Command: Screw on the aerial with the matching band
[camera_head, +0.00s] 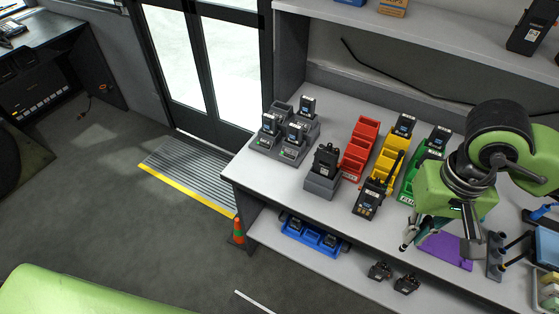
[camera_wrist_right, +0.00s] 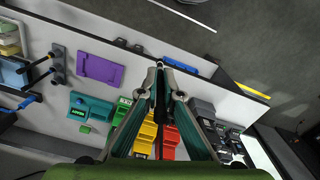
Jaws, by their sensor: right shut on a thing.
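My right gripper (camera_head: 408,240) hangs over the front of the counter by the purple mat, in front of the green rack. In the right wrist view my right gripper (camera_wrist_right: 160,72) has its fingers drawn together on a slim dark thing, apparently the aerial (camera_wrist_right: 168,108). Its band is not readable. A black radio (camera_head: 325,160) stands upright in a grey cradle (camera_head: 321,183), left of the gripper and apart from it. Another radio (camera_head: 369,198) is at the counter's front by the yellow rack. My left gripper is not in view.
Red (camera_head: 360,148), yellow (camera_head: 388,157) and green (camera_head: 409,182) stepped racks stand behind. A charger with radios (camera_head: 286,137) is at the counter's left end. A purple mat (camera_head: 446,250) and a peg stand with dark rods (camera_head: 496,258) lie right. A blue tray (camera_head: 312,236) sits on the lower shelf.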

